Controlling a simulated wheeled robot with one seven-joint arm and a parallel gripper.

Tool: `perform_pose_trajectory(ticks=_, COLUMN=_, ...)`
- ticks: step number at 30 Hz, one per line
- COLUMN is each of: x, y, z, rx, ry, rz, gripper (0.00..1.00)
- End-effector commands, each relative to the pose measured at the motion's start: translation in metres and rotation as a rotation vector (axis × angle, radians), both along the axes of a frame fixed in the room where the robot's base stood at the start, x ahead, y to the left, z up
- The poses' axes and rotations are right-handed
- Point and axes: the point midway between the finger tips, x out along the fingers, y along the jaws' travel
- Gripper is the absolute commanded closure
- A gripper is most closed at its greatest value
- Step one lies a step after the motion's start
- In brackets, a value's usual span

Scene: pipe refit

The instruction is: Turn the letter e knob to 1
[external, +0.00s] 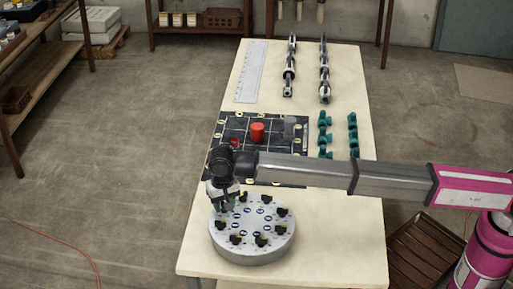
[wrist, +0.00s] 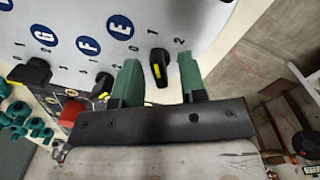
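The round grey knob panel (external: 252,250) stands on the near end of the table, with several black knobs around its top. In the wrist view, blue letter discs G, F and E (wrist: 120,27) show along the panel. The letter E knob (wrist: 159,66) is black with a yellow mark and stands near the printed 0, 1 and 2. Which number it points to is hard to tell. My gripper (wrist: 159,62) is open, with its green fingers on either side of this knob and gaps visible. It also shows in the external view (external: 223,200), over the panel's back left.
Neighbouring knobs (wrist: 33,72) stand left of the fingers. Behind the panel is a dark gridded mat (external: 222,172) with a red cylinder (external: 258,132). Green fittings (external: 324,135), metal pipes (external: 290,65) and a ruler (external: 250,72) lie farther back.

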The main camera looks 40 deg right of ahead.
Motion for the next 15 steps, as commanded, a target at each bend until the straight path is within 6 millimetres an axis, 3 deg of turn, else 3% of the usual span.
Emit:
perform_pose_trajectory(ticks=8, x=0.0, y=0.0, z=0.006, rx=0.0, ry=-0.001, rz=0.0, gripper=0.62)
perform_pose_trajectory(ticks=15, x=0.001, y=0.001, z=0.036, rx=0.001, ry=-0.001, rz=0.0, gripper=0.62)
